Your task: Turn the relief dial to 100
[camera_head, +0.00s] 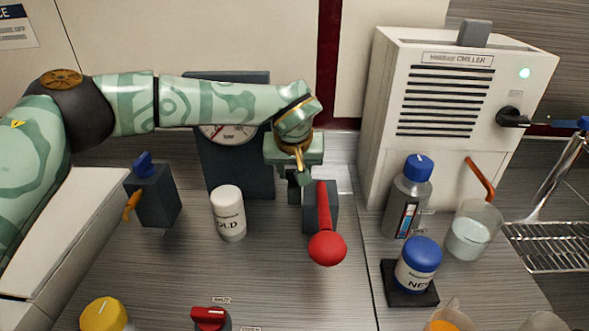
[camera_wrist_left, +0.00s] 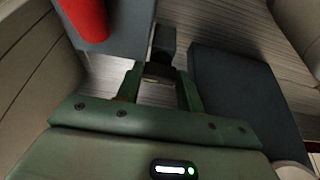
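I cannot tell for sure which control is the relief dial. A red knob (camera_head: 210,318) with small labels too small to read shows at the bottom edge, and a yellow knob (camera_head: 104,314) is to its left. A round white gauge (camera_head: 228,133) on a dark panel is partly hidden behind my left arm. My left gripper (camera_head: 298,186) is high in front of the back wall, just above the red ball lever (camera_head: 326,248). In the left wrist view its fingers (camera_wrist_left: 158,80) are apart, with a small dark block (camera_wrist_left: 162,42) beyond them. My right gripper is not in view.
A dark box with a blue switch (camera_head: 153,195) and a white jar (camera_head: 229,212) stand left of the lever. A white chiller (camera_head: 455,70), bottles (camera_head: 409,192), a beaker (camera_head: 471,235) and a wire rack (camera_head: 550,245) occupy the right.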

